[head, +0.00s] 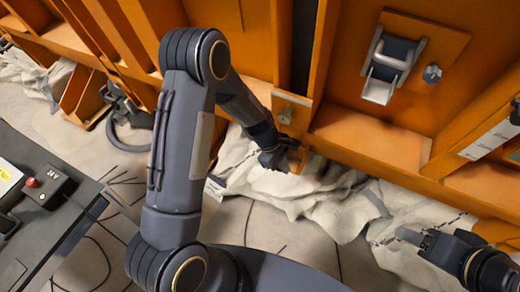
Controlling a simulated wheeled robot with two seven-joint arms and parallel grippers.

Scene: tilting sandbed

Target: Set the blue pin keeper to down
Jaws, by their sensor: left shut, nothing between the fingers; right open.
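I cannot tell for sure which fitting is the blue pin keeper. A dark blue-grey latch (393,58) with a pale loop handle sits on an orange plate at the upper right. A grey knob or pin (432,73) is beside it on the right. My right gripper (412,238) is at the lower right, open and empty, apart from the latch.
Orange ribbed framework (365,130) fills the top. Crumpled pale cloth (295,200) lies along its lower edge. A dark bench (60,235) with a 24V box (47,187) and red button stands at the left. Cables cross the pale floor (130,215).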

